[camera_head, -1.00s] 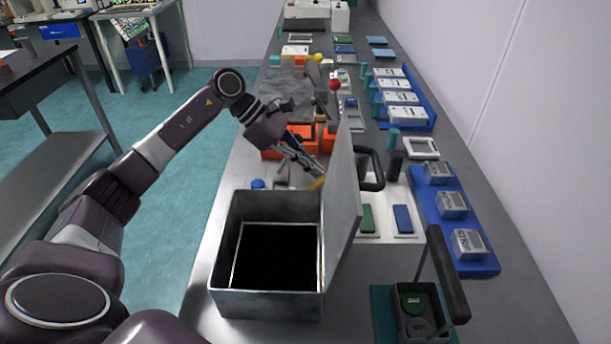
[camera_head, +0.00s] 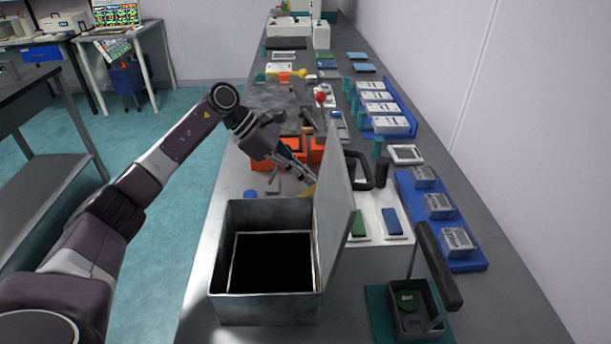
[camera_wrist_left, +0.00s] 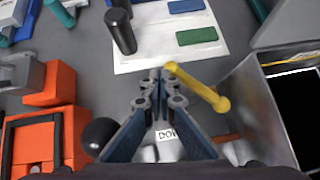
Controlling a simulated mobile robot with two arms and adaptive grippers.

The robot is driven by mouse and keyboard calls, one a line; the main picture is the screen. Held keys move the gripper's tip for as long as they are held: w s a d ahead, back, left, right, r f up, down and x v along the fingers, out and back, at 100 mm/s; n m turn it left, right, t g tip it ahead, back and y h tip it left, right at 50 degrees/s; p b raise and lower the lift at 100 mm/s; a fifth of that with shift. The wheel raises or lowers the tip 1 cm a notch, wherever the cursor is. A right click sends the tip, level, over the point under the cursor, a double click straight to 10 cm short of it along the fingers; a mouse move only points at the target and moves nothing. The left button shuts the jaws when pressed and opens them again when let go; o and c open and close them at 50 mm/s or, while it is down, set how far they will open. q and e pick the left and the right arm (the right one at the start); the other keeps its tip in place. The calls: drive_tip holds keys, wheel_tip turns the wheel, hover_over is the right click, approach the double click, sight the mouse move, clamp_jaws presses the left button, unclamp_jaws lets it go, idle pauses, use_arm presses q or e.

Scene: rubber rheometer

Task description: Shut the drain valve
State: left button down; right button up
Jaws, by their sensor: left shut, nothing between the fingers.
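A yellow lever (camera_wrist_left: 200,88) with a rounded end lies aslant beside my left gripper (camera_wrist_left: 160,76) in the left wrist view. I take it for the drain valve's handle; no label on it can be read. In the head view only a bit of the yellow lever (camera_head: 308,190) shows behind the open lid. My left gripper (camera_head: 313,181) is shut and empty, its tips close to the lever's upper end; I cannot tell whether they touch. The valve body is hidden. My right gripper is out of view.
An open grey metal box (camera_head: 226,255) with a raised lid (camera_head: 337,215) stands just in front of the gripper. Orange fixtures (camera_wrist_left: 50,140), a black ball knob (camera_wrist_left: 99,133) and a white board (camera_wrist_left: 140,62) with green and blue blocks surround it.

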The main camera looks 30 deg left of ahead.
use_arm(q)
drive_tip(key=shift+s+f, duration=0.1)
drive_tip(key=shift+s+a, duration=0.15)
drive_tip(key=shift+s, duration=0.6)
drive_tip(key=shift+w, duration=0.1)
